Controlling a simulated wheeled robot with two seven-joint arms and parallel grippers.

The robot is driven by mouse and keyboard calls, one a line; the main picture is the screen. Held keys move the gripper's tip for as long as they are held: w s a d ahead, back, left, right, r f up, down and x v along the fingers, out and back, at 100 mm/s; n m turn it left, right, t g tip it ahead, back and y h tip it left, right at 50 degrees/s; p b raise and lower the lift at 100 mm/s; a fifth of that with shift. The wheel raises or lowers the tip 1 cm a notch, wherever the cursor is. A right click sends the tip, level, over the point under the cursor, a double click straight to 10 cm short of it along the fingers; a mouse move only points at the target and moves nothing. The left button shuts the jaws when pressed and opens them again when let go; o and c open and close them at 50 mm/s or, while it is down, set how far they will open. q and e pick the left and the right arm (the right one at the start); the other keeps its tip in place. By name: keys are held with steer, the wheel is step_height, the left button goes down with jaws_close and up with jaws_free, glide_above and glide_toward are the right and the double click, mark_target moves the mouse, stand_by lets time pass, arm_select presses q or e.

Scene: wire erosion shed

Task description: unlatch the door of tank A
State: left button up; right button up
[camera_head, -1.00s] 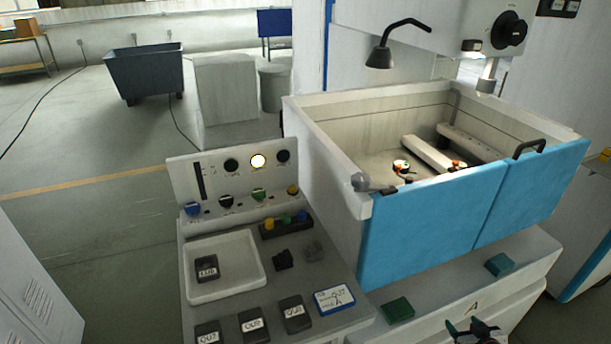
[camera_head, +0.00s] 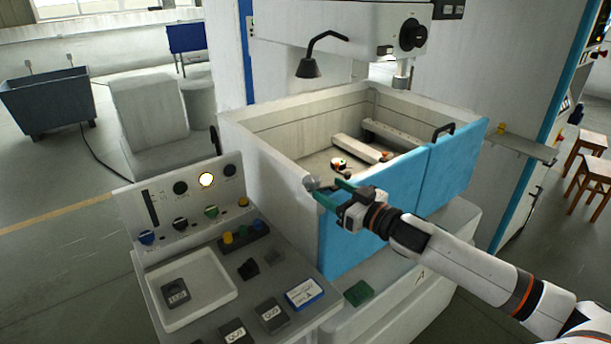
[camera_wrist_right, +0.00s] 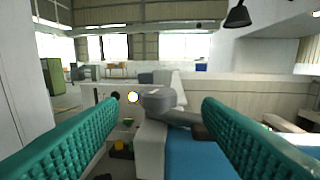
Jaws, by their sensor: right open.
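Tank A (camera_head: 240,150) is an open-topped white tank with blue front door panels (camera_head: 350,240) and a letter A on the base below. Its latch, a grey round knob (camera_head: 311,183) with a lever, sits at the front left top corner. In the right wrist view the latch (camera_wrist_right: 158,100) lies ahead between the fingers, its lever pointing right over the blue door's top edge. My right gripper (camera_head: 331,193) is open, its green fingers close to the latch. I cannot tell whether they touch it. The gripper partly hides the lever in the head view. My left gripper is not in view.
A control panel (camera_head: 165,202) with knobs and a lit lamp stands left of the tank. Before it are a white tray (camera_head: 235,292) and labelled blocks. A black handle (camera_head: 443,131) tops the door's right part. A lamp (camera_head: 308,68) hangs over the tank.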

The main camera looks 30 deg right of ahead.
mark_target(306, 177)
steer(key=w, duration=0.2)
steer(key=w+a+p, duration=0.1)
steer(key=w, duration=0.2)
steer(key=w+p, duration=0.1)
steer(key=w, duration=0.1)
steer(key=shift+w+a+r, duration=0.1)
steer(key=shift+w+a, duration=0.05)
steer(key=shift+a, duration=0.1)
steer(key=shift+w+a+p, duration=0.2)
steer(key=shift+w+p, duration=0.2)
steer(key=shift+w, duration=0.25)
steer(key=c, duration=1)
